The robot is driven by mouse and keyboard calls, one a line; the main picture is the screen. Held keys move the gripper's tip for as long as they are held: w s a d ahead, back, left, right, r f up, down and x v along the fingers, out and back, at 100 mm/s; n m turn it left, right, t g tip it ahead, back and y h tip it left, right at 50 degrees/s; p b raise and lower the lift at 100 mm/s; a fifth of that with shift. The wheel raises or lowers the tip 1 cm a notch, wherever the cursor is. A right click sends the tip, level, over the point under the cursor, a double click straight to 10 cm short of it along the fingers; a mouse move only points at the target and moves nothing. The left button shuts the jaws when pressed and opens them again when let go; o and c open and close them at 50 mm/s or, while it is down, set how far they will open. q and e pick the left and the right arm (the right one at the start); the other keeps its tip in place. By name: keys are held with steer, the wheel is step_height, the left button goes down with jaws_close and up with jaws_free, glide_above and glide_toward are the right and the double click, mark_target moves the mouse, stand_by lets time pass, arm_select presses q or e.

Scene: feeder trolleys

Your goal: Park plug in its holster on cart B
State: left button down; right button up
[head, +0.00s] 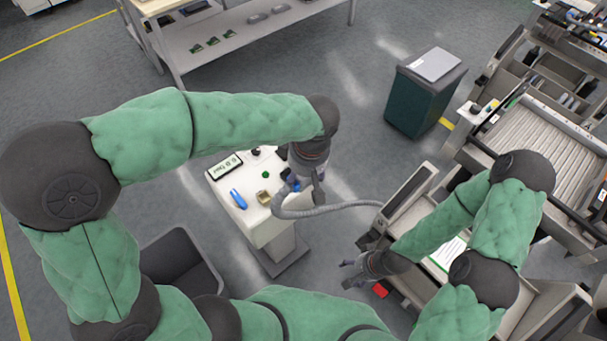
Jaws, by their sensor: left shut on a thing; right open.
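My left gripper (294,183) is above the right edge of a small white stand, shut on the plug, which is mostly hidden by the fingers; a bit of blue shows there. A grey ribbed cable (330,211) loops from the plug to the cart at right. On the stand top (232,205) sits a small olive, box-like fitting (263,198), just left of the gripper; I cannot tell if it is the holster. My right gripper (352,273) is open and empty beside the near cart (408,197). I cannot read which cart is B.
The stand also carries a display (225,167), a blue object (238,198) and a green button (265,174). A dark green cabinet (415,105) stands behind. A roller-bed trolley (545,140) fills the right. A grey bin (180,262) is at lower left. Floor between stand and cabinet is clear.

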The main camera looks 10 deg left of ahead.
arm_select(q)
steer(key=w+d+f+m+h+b, duration=0.1)
steer(key=w+d+f+m, duration=0.4)
steer(key=d+f+m, duration=0.3)
steer(key=w+d+f+m+h+b, duration=0.1)
steer(key=w+d+f+m+b, duration=0.1)
steer(key=w+d+f+m, duration=0.6)
steer(key=shift+s+d+f+m+g+b, duration=0.15)
steer(key=shift+s+d+f+m+b, duration=0.95)
steer(key=shift+f+m, duration=3.35)
steer(key=shift+s+d+f+m+g+b, duration=0.3)
steer(key=shift+d+f+m, duration=1.75)
steer(key=shift+f, duration=4.5)
steer(key=shift+s+d+f+m+g+b, duration=0.1)
steer(key=shift+s+d+f+m+b, duration=0.85)
steer(key=shift+f+m, duration=3.6)
steer(key=shift+n, duration=0.95)
steer(key=shift+w+d+f+b, duration=0.2)
steer(key=shift+f+b, duration=0.2)
steer(key=shift+f, duration=0.65)
steer(key=shift+w+d+f+b, duration=0.15)
steer(key=shift+f+b, duration=0.25)
steer(key=shift+f, duration=0.65)
steer(key=shift+c, duration=2.2)
jaws_free()
steer(key=shift+a, duration=0.1)
